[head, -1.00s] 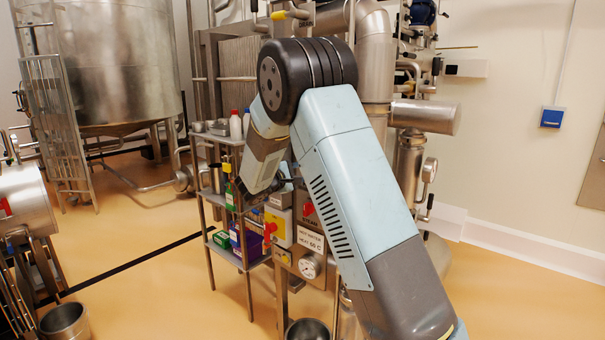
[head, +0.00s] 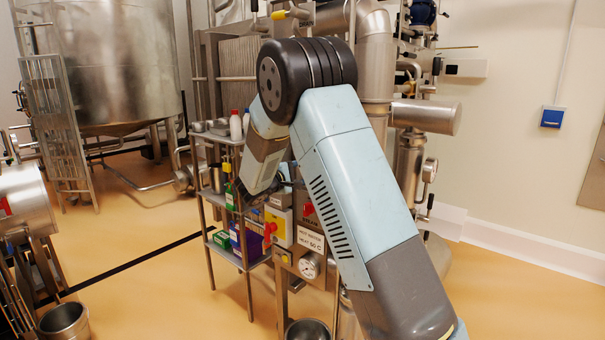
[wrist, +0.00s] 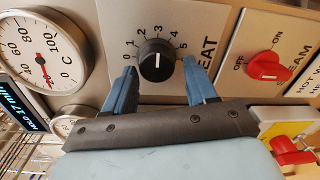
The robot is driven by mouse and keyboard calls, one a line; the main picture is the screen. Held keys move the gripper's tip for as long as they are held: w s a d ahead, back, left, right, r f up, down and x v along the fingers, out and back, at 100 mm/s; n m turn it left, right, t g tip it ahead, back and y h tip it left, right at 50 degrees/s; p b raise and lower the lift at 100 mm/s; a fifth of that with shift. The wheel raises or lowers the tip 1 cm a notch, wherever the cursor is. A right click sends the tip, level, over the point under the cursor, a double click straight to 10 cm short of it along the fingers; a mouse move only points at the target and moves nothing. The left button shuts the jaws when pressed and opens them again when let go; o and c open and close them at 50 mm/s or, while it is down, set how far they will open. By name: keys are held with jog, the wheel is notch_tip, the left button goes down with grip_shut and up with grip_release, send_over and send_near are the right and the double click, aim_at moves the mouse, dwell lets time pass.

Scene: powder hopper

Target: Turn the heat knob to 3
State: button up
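In the head view my arm hides the knob and most of the gripper.
A red steam switch (wrist: 269,66) marked OFF and ON is right of the knob. A round temperature gauge (wrist: 41,52) is on the left. A red and yellow switch (wrist: 291,150) is at lower right. A shelf rack (head: 223,248) with bottles and boxes stands beside the panel.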

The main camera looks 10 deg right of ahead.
jog(key=shift+o, duration=0.8)
jog(key=shift+d+r, duration=0.1)
jog(key=v, duration=1.3)
jog(key=shift+s+a, duration=0.25)
jog(key=shift+a, duration=0.1)
